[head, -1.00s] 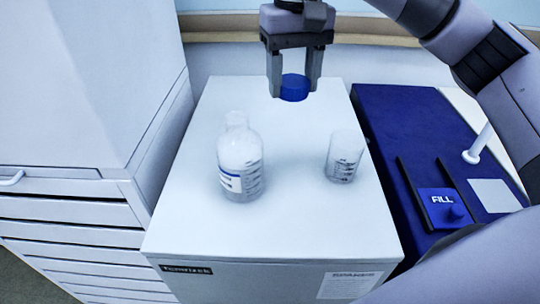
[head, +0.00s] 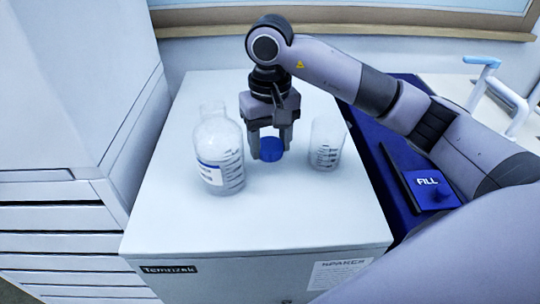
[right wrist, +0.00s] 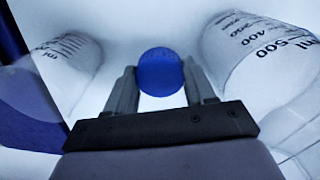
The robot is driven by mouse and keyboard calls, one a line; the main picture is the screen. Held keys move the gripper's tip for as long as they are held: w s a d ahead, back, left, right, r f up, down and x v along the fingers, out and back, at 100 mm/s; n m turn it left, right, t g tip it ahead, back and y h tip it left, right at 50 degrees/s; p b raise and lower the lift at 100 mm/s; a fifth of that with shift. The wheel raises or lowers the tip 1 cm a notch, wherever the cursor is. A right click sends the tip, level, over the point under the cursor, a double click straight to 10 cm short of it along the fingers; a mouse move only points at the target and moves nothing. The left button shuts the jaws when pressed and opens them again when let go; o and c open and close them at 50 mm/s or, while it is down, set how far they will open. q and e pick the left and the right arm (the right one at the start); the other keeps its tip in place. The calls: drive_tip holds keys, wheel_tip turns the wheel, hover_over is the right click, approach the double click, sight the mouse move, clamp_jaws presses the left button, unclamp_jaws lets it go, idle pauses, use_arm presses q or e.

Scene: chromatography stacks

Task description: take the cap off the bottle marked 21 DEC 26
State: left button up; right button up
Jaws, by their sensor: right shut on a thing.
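The bottle (head: 219,155) stands upright and uncapped on the white cabinet top, with a white label on its front; the date on it is too small to read. My right gripper (head: 270,150) is between the bottle and the beaker, pointing down and shut on the blue cap (head: 271,154). The cap is at or just above the cabinet top; I cannot tell if it touches. In the right wrist view the blue cap (right wrist: 160,72) sits between the fingertips, with the bottle (right wrist: 262,65) at the right. My left gripper is not in view.
A clear graduated beaker (head: 326,146) stands just right of the gripper on the cabinet top (head: 255,220). A blue unit with a FILL plate (head: 428,190) is at the right. The front of the cabinet top is clear.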

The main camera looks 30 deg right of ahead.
sight(270, 168)
drive_tip(key=shift+f, duration=1.95)
drive_tip(key=shift+f, duration=0.25)
drive_tip(key=o, duration=0.9)
drive_tip(key=shift+r, duration=0.1)
wheel_tip(270, 168, up, 12)
drive_tip(key=shift+r+p, duration=0.2)
drive_tip(key=shift+p, duration=0.1)
drive_tip(key=shift+s, duration=0.1)
